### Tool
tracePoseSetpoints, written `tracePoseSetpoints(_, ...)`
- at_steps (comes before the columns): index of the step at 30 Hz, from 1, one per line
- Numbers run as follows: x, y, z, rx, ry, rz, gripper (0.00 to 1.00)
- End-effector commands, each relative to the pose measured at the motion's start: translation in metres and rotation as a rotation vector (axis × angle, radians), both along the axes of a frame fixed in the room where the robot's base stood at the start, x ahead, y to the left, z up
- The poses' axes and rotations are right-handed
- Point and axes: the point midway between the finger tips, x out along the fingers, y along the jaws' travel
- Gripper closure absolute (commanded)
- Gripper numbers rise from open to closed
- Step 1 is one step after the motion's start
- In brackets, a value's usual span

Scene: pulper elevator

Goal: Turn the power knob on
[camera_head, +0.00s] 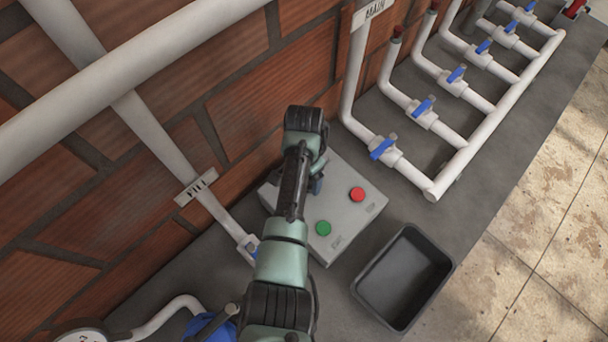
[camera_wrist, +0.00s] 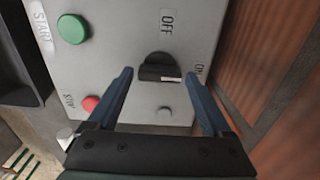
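The power knob (camera_wrist: 160,68) is a black knob on the face of a grey control box (camera_wrist: 125,45) in the wrist view. An OFF label sits above it and an ON label, partly covered by my finger, sits to its right. My gripper (camera_wrist: 165,90) is open, with one finger to each side of the knob and space between, apparently not touching it. In the head view the control box (camera_head: 350,212) stands by the brick wall. My arm and gripper (camera_head: 316,184) reach over it and hide the knob there.
The box carries a green START button (camera_head: 323,228) and a red STOP button (camera_head: 357,194). An empty black bin (camera_head: 437,262) stands beside it. White pipes with blue valve handles (camera_head: 382,148) run to the right. A brick wall (camera_wrist: 268,60) is close on the wrist view's right.

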Motion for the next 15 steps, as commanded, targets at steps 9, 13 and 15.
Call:
tracePoseSetpoints(9, -0.001, 0.0, -0.001, 0.001, 0.004, 0.002, 0.03)
tracePoseSetpoints(13, -0.001, 0.0, 0.003, 0.001, 0.002, 0.003, 0.03)
tracePoseSetpoints(15, 0.0, 0.0, 0.01, 0.001, 0.001, 0.003, 0.03)
